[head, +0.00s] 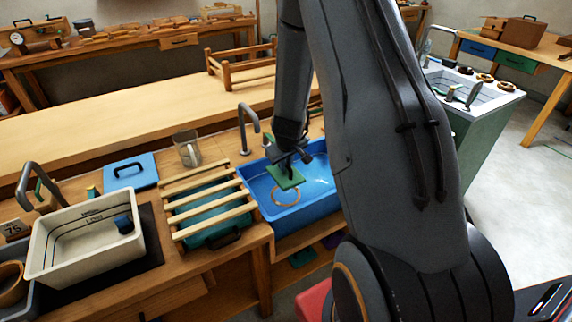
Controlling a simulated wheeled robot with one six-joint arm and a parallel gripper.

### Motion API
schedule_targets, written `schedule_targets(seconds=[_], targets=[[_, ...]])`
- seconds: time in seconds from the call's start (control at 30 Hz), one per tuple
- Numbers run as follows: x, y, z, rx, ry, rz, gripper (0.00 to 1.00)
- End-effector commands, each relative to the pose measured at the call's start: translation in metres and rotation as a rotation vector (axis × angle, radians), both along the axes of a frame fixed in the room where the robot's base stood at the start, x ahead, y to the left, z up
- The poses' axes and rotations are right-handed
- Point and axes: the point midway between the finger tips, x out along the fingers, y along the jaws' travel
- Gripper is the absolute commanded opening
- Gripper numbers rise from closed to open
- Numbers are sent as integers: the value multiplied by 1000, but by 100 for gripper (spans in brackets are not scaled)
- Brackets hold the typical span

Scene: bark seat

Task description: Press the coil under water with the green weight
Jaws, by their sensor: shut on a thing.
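The green weight (285,177) is a flat green square held by my gripper (289,160). My gripper points down over the blue basin and is shut on the weight's upper side. The coil (287,203) is a tan ring in the blue basin (262,196), just below and in front of the weight. The weight overlaps the coil's far edge in the picture; I cannot tell whether they touch. Water in the basin looks clear blue, and its level is hard to make out. My arm hides the basin's right end.
A slatted wooden rack (205,202) over a teal tray stands left of the basin. A grey tap (248,128) rises behind the basin.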

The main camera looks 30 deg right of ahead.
Motion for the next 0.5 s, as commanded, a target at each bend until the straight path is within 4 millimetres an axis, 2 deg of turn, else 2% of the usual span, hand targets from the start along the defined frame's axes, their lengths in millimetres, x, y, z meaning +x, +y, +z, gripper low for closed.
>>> schedule_targets(seconds=[0.5], targets=[[1,0,-15,-1,-1,0,0]])
